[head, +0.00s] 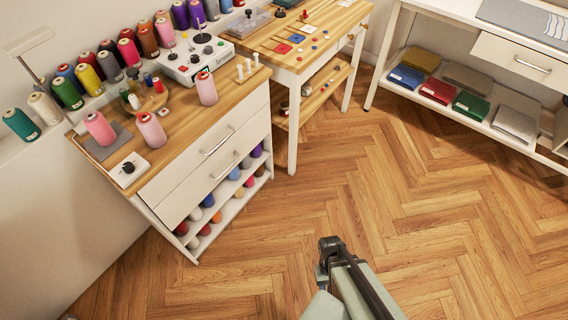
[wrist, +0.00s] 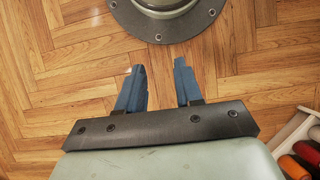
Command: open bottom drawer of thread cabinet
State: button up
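The thread cabinet (head: 262,80) stands at left in the head view, white with a wooden top. Its front has two white drawers, both looking shut, each with a metal bar handle. The bottom drawer (head: 190,199) has its handle (head: 223,166) below the upper drawer's handle (head: 217,141). My arm rises from the lower middle of the head view, apart from the cabinet, with floor between; its fingers cannot be made out there. In the wrist view my gripper (wrist: 158,72) is open, its two blue fingers apart with only floor between them.
Open shelves with thread spools (head: 234,173) lie under the drawers; spools (wrist: 299,166) also show at the wrist view's lower right. Pink cones (head: 206,89) stand on the cabinet top. A wooden table (head: 340,22) and white bench (head: 460,8) stand behind. The herringbone floor (head: 420,190) is clear.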

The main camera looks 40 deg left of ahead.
jog(key=w+a+t+y, duration=0.1)
jog(key=a+t+y, duration=0.55)
jog(key=a, duration=2.15)
jog(key=w+a+r+m+t+y, duration=0.2)
jog(key=w+a+r+m+y, duration=0.1)
jog(key=a+r+m+y, duration=0.35)
jog(key=w+a+r+m+t+y, duration=0.2)
jog(key=w+a+r+m+y, duration=0.1)
jog(key=a+r+m+y, duration=0.35)
jog(key=w+a+f+h, duration=0.1)
jog(key=w+a, duration=0.4)
jog(key=a, duration=0.8)
jog(key=shift+f+n, duration=0.2)
jog(key=shift+n, duration=0.1)
jog(key=shift+g, duration=0.25)
grip_shut()
